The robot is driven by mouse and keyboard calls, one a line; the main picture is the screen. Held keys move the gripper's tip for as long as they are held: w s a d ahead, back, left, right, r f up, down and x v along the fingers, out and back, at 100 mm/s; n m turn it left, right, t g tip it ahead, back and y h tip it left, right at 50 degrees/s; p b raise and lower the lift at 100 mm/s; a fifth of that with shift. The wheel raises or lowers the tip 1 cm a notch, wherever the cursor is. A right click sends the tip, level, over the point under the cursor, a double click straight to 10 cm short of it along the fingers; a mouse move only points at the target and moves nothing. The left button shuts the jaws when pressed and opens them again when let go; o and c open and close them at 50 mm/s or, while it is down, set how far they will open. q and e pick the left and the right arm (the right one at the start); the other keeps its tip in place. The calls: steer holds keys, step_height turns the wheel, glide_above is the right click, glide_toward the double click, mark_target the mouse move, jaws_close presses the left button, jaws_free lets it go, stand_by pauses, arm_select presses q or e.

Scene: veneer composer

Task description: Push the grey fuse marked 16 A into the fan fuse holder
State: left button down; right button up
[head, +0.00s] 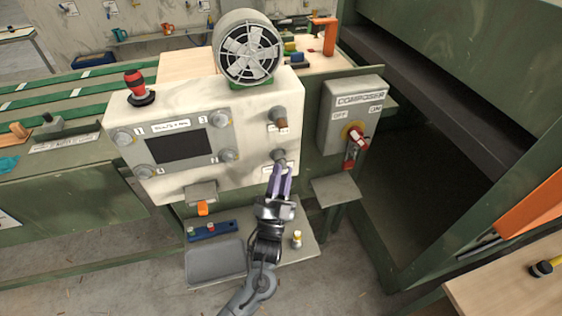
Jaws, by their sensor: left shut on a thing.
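My left gripper (281,170) reaches up from the shelf side to the front of the white control panel (255,107). Its purple fingers are shut at the lower right fuse holder (280,154), a grey round fitting. The fingers appear closed on the grey fuse, which they almost wholly hide. I cannot read its marking or tell how deep it sits. The small label by this holder is partly covered and too small to read. My right gripper is not in view.
A second holder (279,115) with a brownish plug sits above. A fan (248,50) stands on the panel. The composer switch box (350,112) is close on the right. Below are a grey tray (215,264), a blue fuse rack (211,231) and a white-and-yellow fuse (297,240).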

arm_select(q)
steer(key=shift+w+a, duration=0.1)
stand_by(0.6)
steer(key=c, duration=0.9)
jaws_free()
